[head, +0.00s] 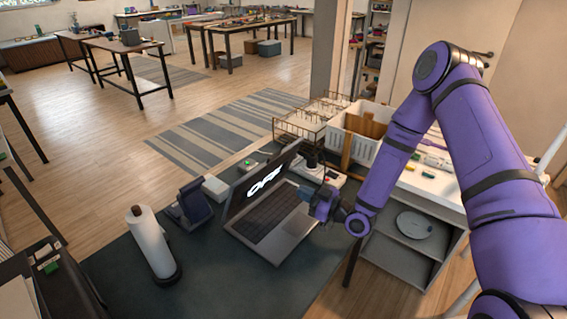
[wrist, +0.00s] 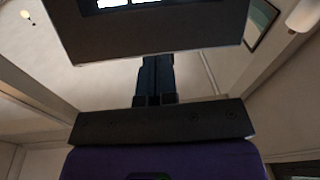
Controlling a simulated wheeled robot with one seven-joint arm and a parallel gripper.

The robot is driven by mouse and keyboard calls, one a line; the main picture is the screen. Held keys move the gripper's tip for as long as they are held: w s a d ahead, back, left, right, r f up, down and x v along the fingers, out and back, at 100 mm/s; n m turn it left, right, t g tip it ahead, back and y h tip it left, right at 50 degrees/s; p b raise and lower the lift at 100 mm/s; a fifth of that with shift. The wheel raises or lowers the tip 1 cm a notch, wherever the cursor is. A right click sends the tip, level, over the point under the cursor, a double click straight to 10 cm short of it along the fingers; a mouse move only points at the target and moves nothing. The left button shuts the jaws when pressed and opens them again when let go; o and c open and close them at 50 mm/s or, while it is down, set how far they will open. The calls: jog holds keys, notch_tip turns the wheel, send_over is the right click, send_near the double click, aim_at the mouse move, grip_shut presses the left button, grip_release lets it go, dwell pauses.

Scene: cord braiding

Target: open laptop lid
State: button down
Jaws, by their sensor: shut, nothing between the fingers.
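The laptop (head: 291,233) lies on the dark tabletop with its keyboard showing. Its lid (head: 245,191) stands raised from the base, roughly upright, with large white "OFF" letters on the dark screen. My gripper (head: 312,196) is at the right side of the laptop, low over the base's right edge. In the wrist view, my shut, empty fingers (wrist: 155,68) point up toward a dark slab (wrist: 150,32) with white marks at the top, which looks like the lid. Their tips meet its edge in the picture; I cannot tell whether they touch.
A paper towel roll (head: 149,243) and a dark blue stand (head: 195,203) are left of the laptop. A white crate (head: 357,137) and wire rack (head: 310,121) stand beyond. The front tabletop is clear.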

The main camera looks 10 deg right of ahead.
aim_at(275, 156)
jog(key=s+d+r+m+t+y, duration=0.1)
jog(key=s+d+r+m+t, duration=0.2)
jog(key=s+t, duration=0.1)
jog(key=x, duration=1.4)
jog(key=shift+s+a, duration=0.1)
jog(key=shift+a, duration=0.05)
jog(key=shift+w+a+r, duration=0.25)
jog(key=shift+w, duration=0.05)
jog(key=w+a+r+g+h, duration=0.2)
jog(key=w+a+g+h, duration=0.1)
jog(key=w+a, duration=0.6)
jog(key=shift+r+g, duration=0.3)
jog(key=shift+w, duration=0.1)
